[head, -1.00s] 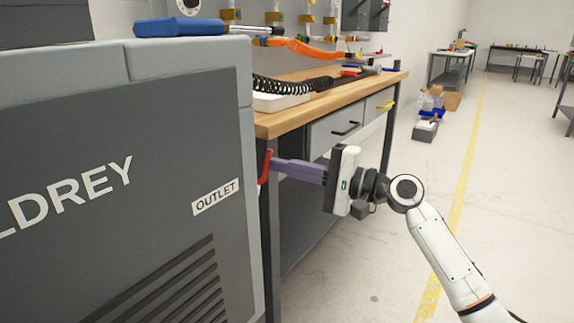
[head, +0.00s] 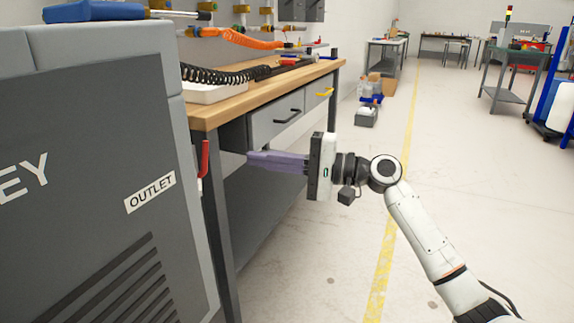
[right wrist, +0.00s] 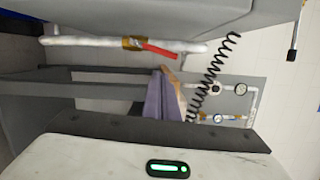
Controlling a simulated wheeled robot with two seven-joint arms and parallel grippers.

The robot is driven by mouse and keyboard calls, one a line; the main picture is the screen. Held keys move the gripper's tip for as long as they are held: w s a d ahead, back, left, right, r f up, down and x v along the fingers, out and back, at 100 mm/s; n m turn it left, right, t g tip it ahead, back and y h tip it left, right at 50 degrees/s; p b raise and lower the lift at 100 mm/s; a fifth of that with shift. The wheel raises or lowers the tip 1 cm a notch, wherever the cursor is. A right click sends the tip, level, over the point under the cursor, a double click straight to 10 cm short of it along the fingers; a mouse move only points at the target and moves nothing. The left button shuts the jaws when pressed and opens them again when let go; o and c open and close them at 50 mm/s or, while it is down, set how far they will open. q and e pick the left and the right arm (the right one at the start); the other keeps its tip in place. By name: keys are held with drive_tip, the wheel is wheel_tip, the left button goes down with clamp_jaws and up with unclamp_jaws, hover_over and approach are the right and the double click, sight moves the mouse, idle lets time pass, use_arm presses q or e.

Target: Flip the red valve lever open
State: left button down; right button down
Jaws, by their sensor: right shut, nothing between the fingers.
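The red valve lever (head: 204,158) shows upright at the right side of the grey machine in the head view; its valve is hidden there. In the right wrist view the red lever (right wrist: 160,50) extends from a brass valve body (right wrist: 133,43) on a pale pipe (right wrist: 80,41), roughly along the pipe at a slight angle. My right gripper (head: 250,160) has purple fingers, shut and empty, pointing left with a gap between their tips and the lever. The fingers also show in the right wrist view (right wrist: 160,98), below the lever. My left gripper is out of view.
The grey machine (head: 90,150) labelled OUTLET fills the left. A wooden-topped workbench (head: 235,104) with drawers stands behind the lever, its front leg close by. A black coiled hose (right wrist: 207,80) hangs right of the lever in the wrist view.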

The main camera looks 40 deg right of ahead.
drive_tip(key=shift+v, duration=2.75)
drive_tip(key=shift+f, duration=0.1)
